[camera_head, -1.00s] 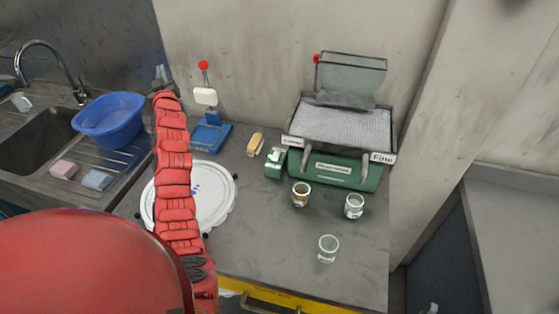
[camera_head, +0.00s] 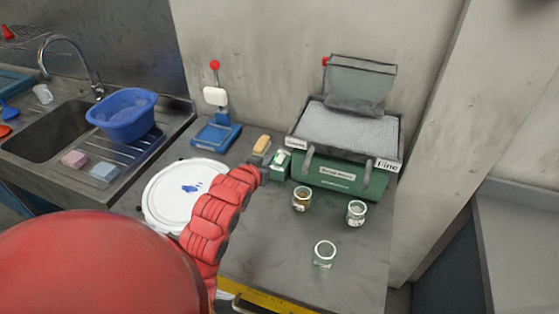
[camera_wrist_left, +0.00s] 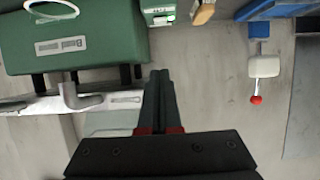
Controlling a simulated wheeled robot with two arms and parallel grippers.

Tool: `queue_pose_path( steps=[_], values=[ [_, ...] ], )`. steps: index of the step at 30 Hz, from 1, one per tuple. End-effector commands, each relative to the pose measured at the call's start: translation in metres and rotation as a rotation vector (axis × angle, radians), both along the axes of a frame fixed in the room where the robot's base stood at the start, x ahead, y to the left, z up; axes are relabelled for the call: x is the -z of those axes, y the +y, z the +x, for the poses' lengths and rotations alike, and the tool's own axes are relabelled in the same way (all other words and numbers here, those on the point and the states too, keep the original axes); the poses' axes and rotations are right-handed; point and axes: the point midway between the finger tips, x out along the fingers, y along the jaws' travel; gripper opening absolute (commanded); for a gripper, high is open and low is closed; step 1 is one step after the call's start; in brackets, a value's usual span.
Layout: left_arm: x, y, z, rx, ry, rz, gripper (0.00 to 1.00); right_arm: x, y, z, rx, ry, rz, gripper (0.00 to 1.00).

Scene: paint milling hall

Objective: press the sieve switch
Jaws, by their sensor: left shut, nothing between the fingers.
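The sieve (camera_head: 345,180) is a green machine with a grey mesh tray on top, standing against the wall; its green body also shows upper left in the left wrist view (camera_wrist_left: 100,62). The switch box (camera_head: 282,158) is a small green box with a pale face at the sieve's left side; it also shows at the top of the left wrist view (camera_wrist_left: 158,12). My left gripper (camera_head: 268,160) is shut and empty, close beside the switch box. In the left wrist view its fingertips (camera_wrist_left: 160,74) appear apart from the box; contact cannot be told. My right gripper is not in view.
Several small glass jars stand in front of the sieve, one nearest the front edge (camera_head: 324,253). A tan block (camera_head: 262,144) and a blue stand with a red-knobbed lever (camera_head: 215,130) are behind. A white round lid (camera_head: 165,200) lies left, near the sink with a blue basin (camera_head: 122,118).

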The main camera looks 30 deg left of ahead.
Motion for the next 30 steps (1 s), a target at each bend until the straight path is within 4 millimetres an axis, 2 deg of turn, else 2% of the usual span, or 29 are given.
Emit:
queue_pose_path(
  steps=[7,11,30],
  values=[
    [0.0,0.001,0.001,-0.003,-0.001,-0.001,0.0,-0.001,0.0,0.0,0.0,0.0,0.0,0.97],
    [0.002,0.003,0.008,-0.002,0.001,-0.003,0.0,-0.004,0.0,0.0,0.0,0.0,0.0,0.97],
    [0.037,0.023,0.093,-0.004,0.002,-0.001,0.0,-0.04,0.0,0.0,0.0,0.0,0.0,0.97]
  ],
)
